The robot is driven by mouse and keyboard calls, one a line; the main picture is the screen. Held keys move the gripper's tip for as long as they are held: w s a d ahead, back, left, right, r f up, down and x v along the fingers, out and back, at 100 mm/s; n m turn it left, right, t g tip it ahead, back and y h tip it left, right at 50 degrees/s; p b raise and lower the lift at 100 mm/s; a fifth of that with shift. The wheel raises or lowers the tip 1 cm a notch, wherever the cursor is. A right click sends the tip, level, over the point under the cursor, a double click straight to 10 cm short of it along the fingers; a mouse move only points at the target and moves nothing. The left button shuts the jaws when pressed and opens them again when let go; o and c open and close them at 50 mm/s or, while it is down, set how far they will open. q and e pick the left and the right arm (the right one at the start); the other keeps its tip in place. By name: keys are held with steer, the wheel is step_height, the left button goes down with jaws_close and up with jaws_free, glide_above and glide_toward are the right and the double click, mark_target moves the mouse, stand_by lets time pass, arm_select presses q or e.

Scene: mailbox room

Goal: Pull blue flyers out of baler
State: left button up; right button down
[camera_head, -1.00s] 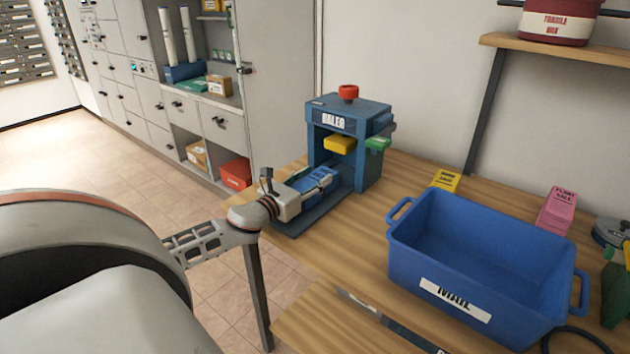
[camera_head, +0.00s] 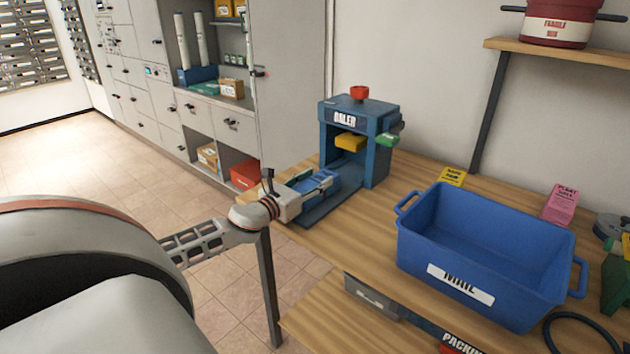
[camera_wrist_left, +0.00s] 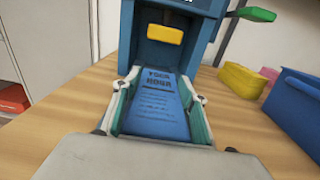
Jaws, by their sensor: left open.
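The blue baler (camera_head: 389,150) stands on the wooden table with a red knob on top, a yellow block in its mouth and a green handle at its right side. Its flat blue tray sticks out toward my left gripper (camera_head: 326,182). The blue flyers (camera_wrist_left: 157,95), printed "YOUR HOUR", lie in front of the baler's mouth. In the left wrist view the two fingers of my left gripper (camera_wrist_left: 160,88) are spread, one along each side of the flyers. The flyers' near end is hidden by the gripper body. My right gripper is not in view.
A blue mail bin (camera_head: 410,245) stands on the table right of the baler. Behind it are a yellow block (camera_head: 452,177) and a pink block (camera_head: 560,203). A wall shelf with a red pot is at the upper right. Bare tabletop lies between baler and bin.

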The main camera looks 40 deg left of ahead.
arm_select(q)
steer(key=o, duration=0.5)
steer(key=shift+s, duration=0.2)
steer(key=s, duration=1.1)
steer(key=shift+s+d, duration=0.35)
steer(key=shift+d, duration=0.05)
